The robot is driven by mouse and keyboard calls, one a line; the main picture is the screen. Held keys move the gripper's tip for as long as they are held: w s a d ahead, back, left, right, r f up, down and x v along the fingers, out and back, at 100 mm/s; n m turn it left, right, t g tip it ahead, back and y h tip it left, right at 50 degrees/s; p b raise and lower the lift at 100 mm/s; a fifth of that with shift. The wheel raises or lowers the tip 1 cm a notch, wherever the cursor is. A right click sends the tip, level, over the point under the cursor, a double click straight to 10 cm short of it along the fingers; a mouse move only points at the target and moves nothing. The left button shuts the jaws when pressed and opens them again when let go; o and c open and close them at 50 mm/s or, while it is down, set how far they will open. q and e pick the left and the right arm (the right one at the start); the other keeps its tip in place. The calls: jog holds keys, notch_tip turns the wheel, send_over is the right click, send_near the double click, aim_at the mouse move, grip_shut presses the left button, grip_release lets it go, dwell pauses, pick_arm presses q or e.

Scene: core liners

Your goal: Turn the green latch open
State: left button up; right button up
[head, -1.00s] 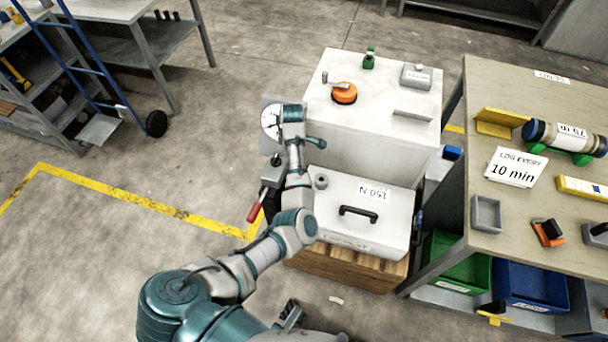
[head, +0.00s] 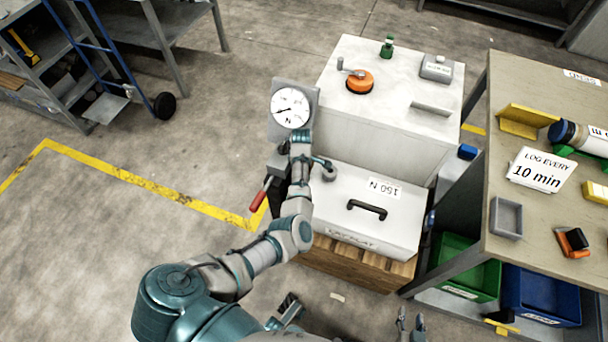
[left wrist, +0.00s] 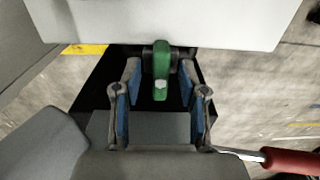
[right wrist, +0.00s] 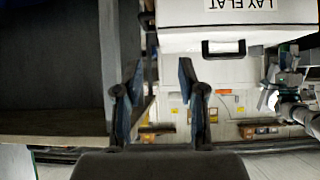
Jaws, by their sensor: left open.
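The green latch (left wrist: 161,72) shows in the left wrist view, hanging below the edge of a pale panel. My left gripper (left wrist: 160,88) is open, with one blue-padded finger on each side of the latch. A gap shows between the latch and each finger, and I see no contact. In the head view the latch is not visible, and my left arm covers the area beside the white case (head: 335,205). My right gripper (head: 411,322) is at the bottom edge of the head view. It is open and empty in the right wrist view (right wrist: 160,75).
A round gauge (head: 290,107) stands above my left wrist. A red-handled lever (head: 258,199) is left of the case; its red grip (left wrist: 290,162) shows in the left wrist view. A workbench (head: 515,240) stands right.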

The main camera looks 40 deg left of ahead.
pick_arm(q)
jog(key=shift+a+f, duration=0.2)
jog(key=shift+f, duration=0.25)
jog(key=shift+d+r, duration=0.1)
jog(key=shift+c, duration=0.4)
jog(key=shift+d, duration=0.15)
grip_shut()
pick_arm(e)
jog(key=shift+w+a+r, duration=0.1)
jog(key=shift+w+r, duration=0.15)
jog(key=shift+w, duration=0.1)
